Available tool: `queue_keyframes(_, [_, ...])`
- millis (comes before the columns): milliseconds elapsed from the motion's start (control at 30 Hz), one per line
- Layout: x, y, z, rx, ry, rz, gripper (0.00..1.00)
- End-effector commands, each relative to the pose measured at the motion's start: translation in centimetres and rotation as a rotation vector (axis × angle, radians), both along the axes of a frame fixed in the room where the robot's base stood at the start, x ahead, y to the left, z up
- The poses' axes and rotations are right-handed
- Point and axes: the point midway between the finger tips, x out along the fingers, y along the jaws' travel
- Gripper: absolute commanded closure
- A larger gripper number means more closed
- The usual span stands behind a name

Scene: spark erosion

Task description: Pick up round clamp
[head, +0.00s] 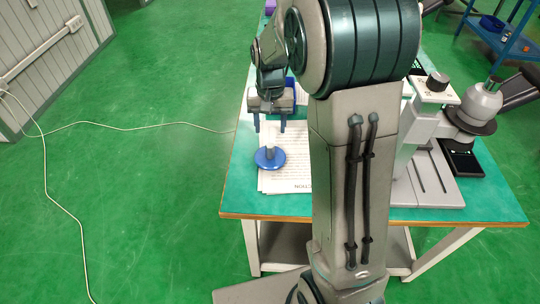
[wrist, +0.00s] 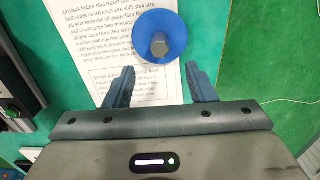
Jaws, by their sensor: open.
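The round clamp is a blue disc (head: 270,160) with a grey stub standing up from its middle. It rests on printed paper sheets near the left side of the green table. In the wrist view the round clamp (wrist: 159,37) lies ahead of the fingertips, roughly centred between them. My gripper (head: 270,126) is open and empty, above and just behind the clamp. In the wrist view my gripper (wrist: 160,80) shows two blue fingers spread apart, with paper visible between them. The fingers do not appear to touch the clamp.
The paper (head: 290,178) lies flat on the table (head: 240,195). A microscope (head: 430,180) stands to the right, beyond my arm. A blue container (head: 290,88) is partly hidden behind my gripper. A cable crosses the floor at left.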

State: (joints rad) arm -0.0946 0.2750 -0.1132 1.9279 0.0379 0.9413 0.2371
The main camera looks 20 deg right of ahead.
Motion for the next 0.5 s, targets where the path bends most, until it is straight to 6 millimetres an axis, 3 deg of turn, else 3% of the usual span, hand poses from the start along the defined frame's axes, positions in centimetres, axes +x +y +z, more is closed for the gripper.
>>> queue_keyframes(133, [-0.1,0.0,-2.8,0.000,0.003,-0.001,0.49])
queue_keyframes(500, [-0.4,0.1,-6.3,0.000,0.004,0.001,0.49])
